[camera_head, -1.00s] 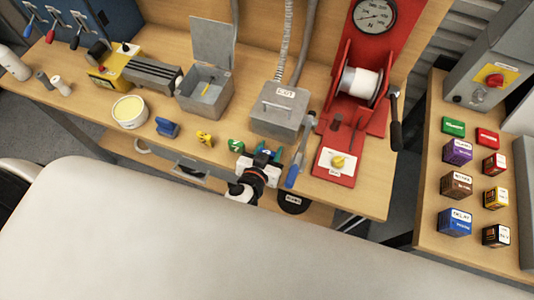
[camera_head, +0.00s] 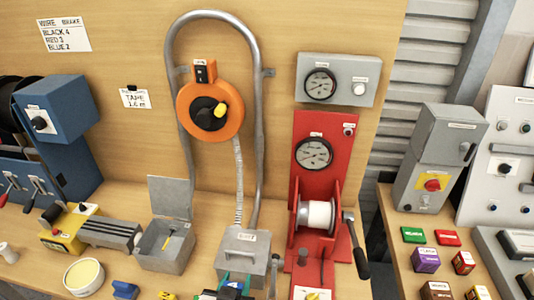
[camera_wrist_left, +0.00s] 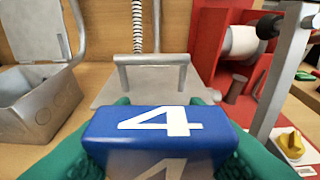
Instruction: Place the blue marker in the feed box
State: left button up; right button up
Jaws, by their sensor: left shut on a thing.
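My left gripper (camera_wrist_left: 160,135), with green finger pads, is shut on a blue marker (camera_wrist_left: 165,125) bearing a white 4. In the head view this gripper (camera_head: 228,291) is partly cut off at the bottom edge, in front of a closed grey box. An open grey box (camera_head: 166,254) with its lid raised stands left of it; I take it as the feed box, though no label is legible on it. It also shows at the left in the left wrist view (camera_wrist_left: 40,105). A yellow item lies inside it. My right gripper is not in view.
The closed grey box (camera_head: 242,250) with a handle and label stands close ahead of the left gripper. A red winch stand (camera_head: 318,180) is on its right. Another blue block (camera_head: 124,290), a round yellow-filled tub (camera_head: 84,276) and a yellow-and-grey device (camera_head: 108,234) are to the left.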

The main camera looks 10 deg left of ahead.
pick_arm(q)
jog(key=w+a+r, duration=0.1)
jog(key=a+r, duration=0.2)
jog(key=r, duration=0.4)
jog(key=w+a+r+b, duration=0.1)
jog(key=w+a+r, duration=0.1)
jog(key=a+r, duration=0.2)
notch_tip(320, 180, up, 3)
jog(key=shift+w+f+n, duration=0.15)
jog(key=shift+w+n, duration=0.15)
jog(key=shift+a, duration=0.15)
